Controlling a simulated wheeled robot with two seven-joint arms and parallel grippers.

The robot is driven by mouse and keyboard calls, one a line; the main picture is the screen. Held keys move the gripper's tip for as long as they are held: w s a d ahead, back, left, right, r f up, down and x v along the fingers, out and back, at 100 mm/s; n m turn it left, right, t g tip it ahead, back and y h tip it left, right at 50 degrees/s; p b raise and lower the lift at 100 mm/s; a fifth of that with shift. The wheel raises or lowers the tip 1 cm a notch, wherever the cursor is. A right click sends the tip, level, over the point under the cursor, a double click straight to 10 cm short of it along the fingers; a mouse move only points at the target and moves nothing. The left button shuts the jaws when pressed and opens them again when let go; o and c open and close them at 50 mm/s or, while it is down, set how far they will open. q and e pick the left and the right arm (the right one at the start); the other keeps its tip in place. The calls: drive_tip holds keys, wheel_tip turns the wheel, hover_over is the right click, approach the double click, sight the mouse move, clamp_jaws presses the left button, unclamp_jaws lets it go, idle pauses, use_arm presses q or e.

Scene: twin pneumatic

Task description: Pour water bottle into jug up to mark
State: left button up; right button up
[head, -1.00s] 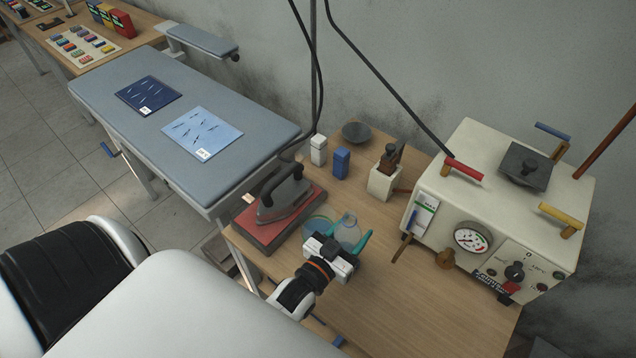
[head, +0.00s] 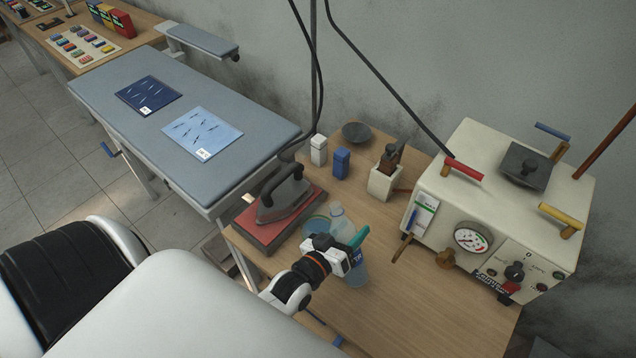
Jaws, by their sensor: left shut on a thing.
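My left gripper (head: 357,240) is shut on a clear plastic water bottle (head: 357,272) with a blue label, over the wooden table. The bottle's neck leans a little to the left in the head view, and its lower part shows below the gripper. A round bluish clear rim, seemingly the jug (head: 315,224), shows just left of the bottle, between the gripper and the iron. Most of the jug is hidden behind the gripper. Its mark and any water level cannot be made out. My right gripper is not in view.
An iron (head: 284,195) stands on a red pad (head: 262,233) at the left. White (head: 318,150) and blue (head: 341,162) containers, a dark dish (head: 356,132) and a cream holder (head: 384,183) stand behind. A cream boiler (head: 430,240) is at the right. The table's front right is clear.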

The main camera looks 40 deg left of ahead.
use_arm(q)
drive_tip(key=shift+w+a+r+n+g, duration=0.15)
drive_tip(key=shift+a+r+n+g, duration=0.15)
drive_tip(key=shift+r+n, duration=0.4)
drive_tip(key=shift+d+f+n+h+b, duration=0.15)
drive_tip(key=shift+f+n+b, duration=0.1)
drive_tip(key=shift+f+n, duration=0.2)
drive_tip(key=shift+d+f+n+h+b, duration=0.15)
drive_tip(key=shift+f+n+b, duration=0.1)
drive_tip(key=shift+f+n, duration=0.15)
drive_tip(key=shift+s+d+n+g+h+b, duration=0.25)
drive_tip(key=shift+d+n+g+h+b, duration=0.05)
drive_tip(key=shift+n, duration=0.45)
drive_tip(key=shift+s+d+f+n+g+h+b, duration=0.15)
drive_tip(key=shift+d+n+g+h+b, duration=0.1)
drive_tip(key=shift+n+b, duration=0.35)
drive_tip(key=shift+d+f+n+g+h+b, duration=0.15)
drive_tip(key=shift+n+h+b, duration=0.2)
drive_tip(key=shift+n, duration=0.35)
idle(2.3)
